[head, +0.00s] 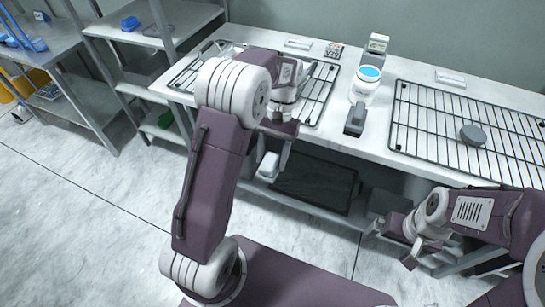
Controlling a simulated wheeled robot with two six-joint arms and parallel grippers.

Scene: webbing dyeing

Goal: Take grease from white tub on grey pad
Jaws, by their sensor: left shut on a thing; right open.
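The white tub (361,91) stands open on the table, with a blue surface inside its rim. A dark grey block (355,119) lies in front of it near the table's front edge. A round grey piece (472,134) lies on the right wire rack. I cannot tell which of these is the grey pad. My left gripper (284,152) points down at the table's front edge, left of the tub. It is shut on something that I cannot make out. My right gripper (397,246) is open, low in front of the table and apart from the tub.
Wire racks lie on the table left and right (427,128) of the tub. Small packets lie along the back edge. A shelf under the table holds a dark tray (314,183). Metal shelving stands at the far left.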

